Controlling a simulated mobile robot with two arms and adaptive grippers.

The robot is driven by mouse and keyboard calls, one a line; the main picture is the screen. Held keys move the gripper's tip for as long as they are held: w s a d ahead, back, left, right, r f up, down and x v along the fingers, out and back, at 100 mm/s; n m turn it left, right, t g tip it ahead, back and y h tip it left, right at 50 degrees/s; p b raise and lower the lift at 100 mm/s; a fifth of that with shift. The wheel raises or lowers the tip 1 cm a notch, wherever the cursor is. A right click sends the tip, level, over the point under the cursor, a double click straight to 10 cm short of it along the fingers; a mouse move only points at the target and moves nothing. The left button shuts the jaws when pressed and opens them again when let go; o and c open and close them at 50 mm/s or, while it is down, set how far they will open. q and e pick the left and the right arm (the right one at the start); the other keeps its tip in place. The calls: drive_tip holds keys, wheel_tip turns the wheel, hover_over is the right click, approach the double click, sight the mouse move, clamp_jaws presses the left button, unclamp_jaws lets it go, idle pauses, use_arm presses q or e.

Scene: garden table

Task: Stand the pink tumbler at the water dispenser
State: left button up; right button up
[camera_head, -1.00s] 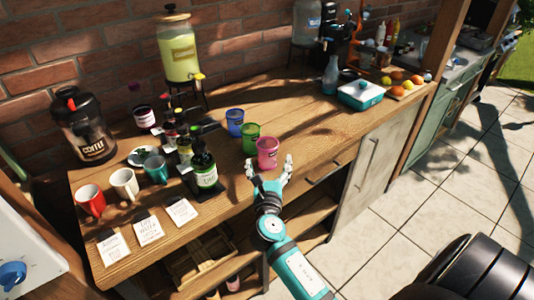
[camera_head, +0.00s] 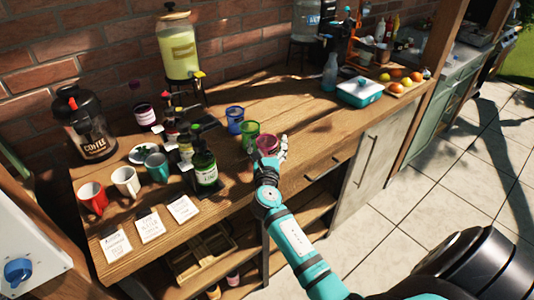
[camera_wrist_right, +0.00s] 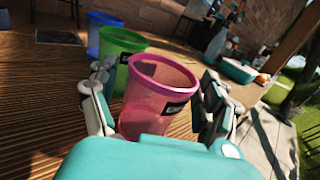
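The pink tumbler (camera_head: 267,143) stands upright near the front edge of the wooden counter, in front of the green tumbler (camera_head: 250,130). In the right wrist view the pink tumbler (camera_wrist_right: 158,92) fills the middle, with a dark label on its side. My right gripper (camera_head: 271,157) is at the tumbler; in the wrist view its open fingers (camera_wrist_right: 158,82) lie on either side, with gaps visible. The water dispenser (camera_head: 308,20) is a clear jar on a dark stand at the back, cut off by the top edge. My left gripper is not in view.
The blue tumbler (camera_head: 234,119) stands beside the green one. Bottles (camera_head: 203,164), mugs (camera_head: 125,181) and a yellow drink dispenser (camera_head: 179,47) are to the left. A teal-and-white box (camera_head: 359,91) and a blue-grey bottle (camera_head: 330,73) are right of centre. The counter between tumblers and box is clear.

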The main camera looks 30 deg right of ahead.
drive_tip(key=c, duration=0.9)
drive_tip(key=shift+c, duration=1)
drive_tip(key=shift+r, duration=0.1)
